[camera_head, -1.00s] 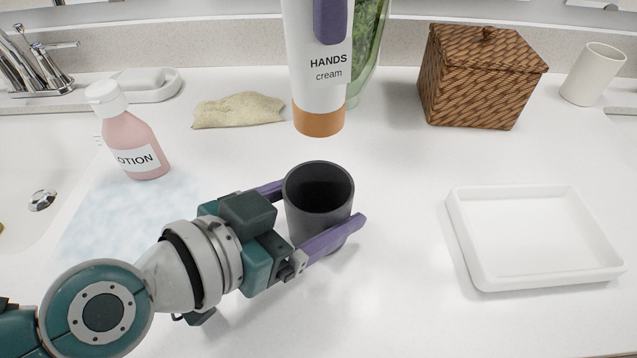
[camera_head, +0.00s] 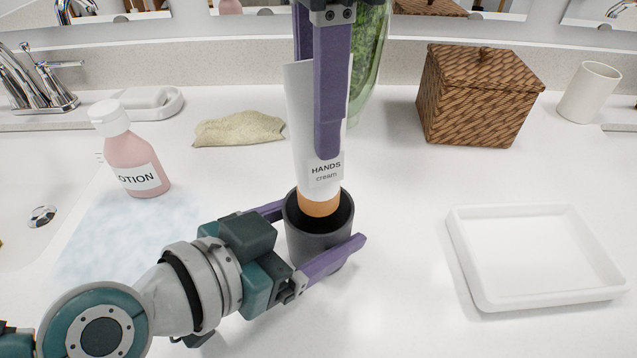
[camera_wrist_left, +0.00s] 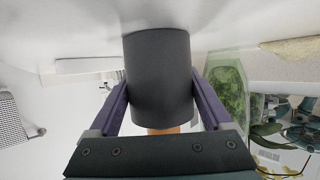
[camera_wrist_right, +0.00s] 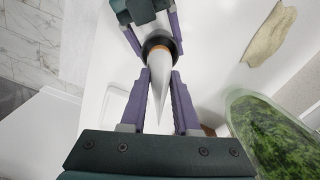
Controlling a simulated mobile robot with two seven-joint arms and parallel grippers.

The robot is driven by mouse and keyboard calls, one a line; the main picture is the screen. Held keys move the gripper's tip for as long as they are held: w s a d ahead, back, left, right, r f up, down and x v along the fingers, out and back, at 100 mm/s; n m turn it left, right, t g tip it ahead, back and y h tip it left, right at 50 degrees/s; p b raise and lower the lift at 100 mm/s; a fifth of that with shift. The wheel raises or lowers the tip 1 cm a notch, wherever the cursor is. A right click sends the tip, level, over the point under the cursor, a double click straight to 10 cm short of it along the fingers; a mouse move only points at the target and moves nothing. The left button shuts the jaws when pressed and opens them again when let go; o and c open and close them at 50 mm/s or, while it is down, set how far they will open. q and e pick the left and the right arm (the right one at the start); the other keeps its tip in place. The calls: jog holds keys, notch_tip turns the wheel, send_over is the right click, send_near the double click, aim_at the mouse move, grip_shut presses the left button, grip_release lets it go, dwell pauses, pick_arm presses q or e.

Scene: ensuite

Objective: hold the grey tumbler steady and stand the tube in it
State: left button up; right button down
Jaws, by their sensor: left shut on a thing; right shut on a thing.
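The dark grey tumbler (camera_head: 316,243) stands upright on the counter, and my left gripper (camera_head: 318,238) is shut around its sides. The tumbler also fills the middle of the left wrist view (camera_wrist_left: 160,80). The white hand-cream tube (camera_head: 308,130) has an orange cap pointing down. My right gripper (camera_head: 327,150) is shut on the tube from above. The cap (camera_head: 319,207) is at the tumbler's mouth, its lower end just inside the rim. In the right wrist view the tube (camera_wrist_right: 158,85) runs down into the tumbler's dark opening. The tube's bottom inside the tumbler is hidden.
A pink lotion bottle (camera_head: 136,160) and a beige cloth (camera_head: 240,130) are at the left. A wicker box (camera_head: 470,100), a white cup (camera_head: 588,92) and a white tray (camera_head: 540,265) are at the right. A green glass vase (camera_head: 368,70) stands behind the tube.

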jog(key=shift+f, duration=1.2)
jog(key=c, duration=0.6)
grip_release()
jog(key=shift+o, duration=0.2)
jog(key=shift+r, duration=0.1)
notch_tip(320, 180, up, 12)
jog(key=shift+f, duration=0.1)
pick_arm(q)
jog(key=o, duration=1.4)
jog(key=shift+c, duration=0.2)
